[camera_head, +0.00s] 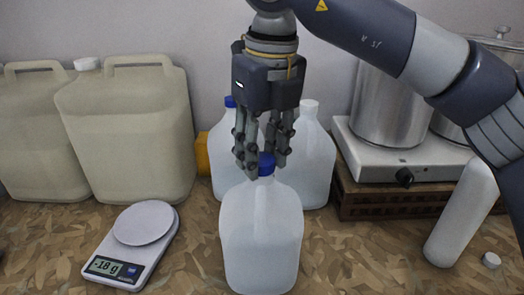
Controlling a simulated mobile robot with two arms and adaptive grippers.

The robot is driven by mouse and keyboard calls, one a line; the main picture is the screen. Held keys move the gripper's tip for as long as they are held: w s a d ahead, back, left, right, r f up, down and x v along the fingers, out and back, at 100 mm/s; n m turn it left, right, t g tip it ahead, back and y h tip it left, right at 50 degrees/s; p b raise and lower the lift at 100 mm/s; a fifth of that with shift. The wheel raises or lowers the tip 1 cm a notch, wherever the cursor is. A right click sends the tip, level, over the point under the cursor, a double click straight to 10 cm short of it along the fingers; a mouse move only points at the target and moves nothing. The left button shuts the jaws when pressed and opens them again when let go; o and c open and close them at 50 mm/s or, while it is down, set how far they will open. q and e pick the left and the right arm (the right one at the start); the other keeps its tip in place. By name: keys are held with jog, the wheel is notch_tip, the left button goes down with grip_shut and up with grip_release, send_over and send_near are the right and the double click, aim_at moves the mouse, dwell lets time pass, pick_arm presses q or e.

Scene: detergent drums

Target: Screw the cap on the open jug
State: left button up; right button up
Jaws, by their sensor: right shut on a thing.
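A translucent white jug (261,237) stands upright on the counter at the front middle. A blue cap (266,164) is at the top of its neck. I cannot tell whether the cap is seated on the neck or just above it. My right gripper (263,166) points straight down over this jug, with its fingers shut around the blue cap. The fingers partly hide the cap and the neck. My left gripper is not in view.
Behind stand two more jugs, one with a blue cap (230,102) and one with a white cap (308,106). Beige canisters (130,130) and a scale (131,244) are at left. A hot plate (400,160) with a steel pot, a white bottle (461,213) and a small white cap (491,260) are at right.

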jog(key=m, duration=0.1)
jog(key=m+b, duration=0.1)
jog(key=shift+f+m, duration=0.3)
jog(key=shift+m+h+b, duration=0.3)
jog(key=shift+m+b, duration=0.2)
jog(key=shift+m, duration=0.5)
jog(key=shift+s+r+m, duration=0.1)
jog(key=shift+r+m, duration=0.05)
jog(key=shift+m, duration=0.35)
jog(key=o, duration=0.9)
jog(key=shift+a, duration=0.1)
jog(key=shift+r, duration=0.3)
jog(key=shift+r+n+p, duration=0.1)
jog(key=shift+n+p, duration=0.5)
jog(key=shift+n, duration=0.4)
jog(key=n+p, duration=0.1)
jog(key=n, duration=0.2)
jog(key=shift+n, duration=0.4)
